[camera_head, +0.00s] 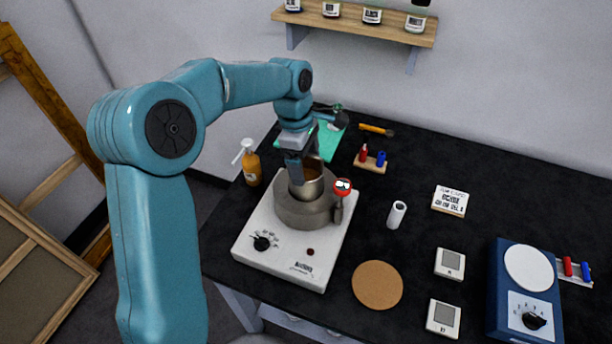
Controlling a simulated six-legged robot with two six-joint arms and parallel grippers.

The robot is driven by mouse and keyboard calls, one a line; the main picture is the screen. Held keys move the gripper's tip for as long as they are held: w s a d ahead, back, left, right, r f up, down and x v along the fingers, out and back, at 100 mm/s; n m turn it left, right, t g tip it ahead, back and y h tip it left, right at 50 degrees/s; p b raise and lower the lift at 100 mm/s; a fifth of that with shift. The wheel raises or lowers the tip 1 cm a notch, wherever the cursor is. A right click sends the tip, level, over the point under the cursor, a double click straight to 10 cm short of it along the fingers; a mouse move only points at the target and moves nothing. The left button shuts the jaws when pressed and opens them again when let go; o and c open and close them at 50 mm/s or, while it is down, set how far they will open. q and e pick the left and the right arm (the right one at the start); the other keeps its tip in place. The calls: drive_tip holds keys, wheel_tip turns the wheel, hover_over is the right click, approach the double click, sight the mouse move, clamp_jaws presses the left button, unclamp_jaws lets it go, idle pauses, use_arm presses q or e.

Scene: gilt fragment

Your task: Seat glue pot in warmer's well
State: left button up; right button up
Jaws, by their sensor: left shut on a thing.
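The glue pot (313,187) is a small metal pot with a brown inside, at the middle of the head view. My left gripper (296,176) reaches down from above and is shut on the pot's near-left wall. The warmer (284,247) is a white box with a dark knob on its front and a round grey well (302,213) on top. The pot's upper part stands above the well's rim, and its lower part is hidden by the well wall. I cannot tell whether it rests on the bottom. My right gripper is not in view.
A red-topped item (342,187) is at the well's right side. An amber pump bottle (251,165) stands left of the warmer. A white cylinder (396,214), a cork disc (377,285) and a blue device (525,290) are to the right.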

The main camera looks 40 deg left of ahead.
sight(306, 172)
use_arm(q)
drive_tip(key=shift+a+f, duration=0.15)
drive_tip(key=shift+f, duration=0.7)
wheel_tip(306, 172, down, 4)
drive_tip(key=shift+r+p, duration=0.2)
drive_tip(key=shift+p, duration=0.15)
drive_tip(key=shift+w+f, duration=0.1)
drive_tip(key=shift+f, duration=0.15)
drive_tip(key=shift+f, duration=0.15)
drive_tip(key=o, duration=1.5)
